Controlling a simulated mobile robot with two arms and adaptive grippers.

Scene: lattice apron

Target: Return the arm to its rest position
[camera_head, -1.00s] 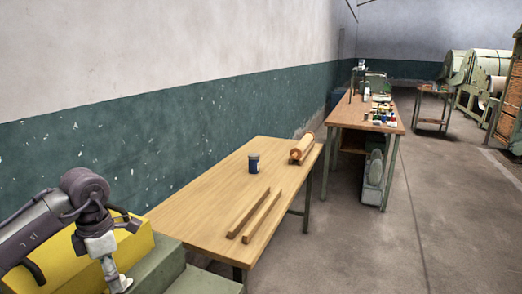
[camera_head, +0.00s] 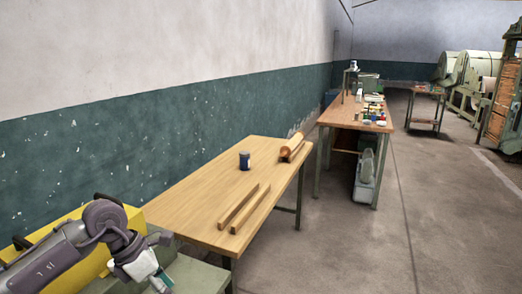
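My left arm comes in at the lower left, purple-grey with a white wrist. Its gripper (camera_head: 160,280) is small and points down to the right, over a grey-green surface near the bottom edge. I cannot make out whether its fingers are open or shut, or whether they hold anything. It is apart from the items on the wooden table (camera_head: 195,205). My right arm and gripper are not in view.
On the wooden table are a blue can (camera_head: 244,160), two wooden bars (camera_head: 245,208) and a copper-coloured roll (camera_head: 292,147). A yellow block (camera_head: 75,275) lies behind my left arm. A cluttered workbench (camera_head: 345,112) stands beyond. The floor at right is clear.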

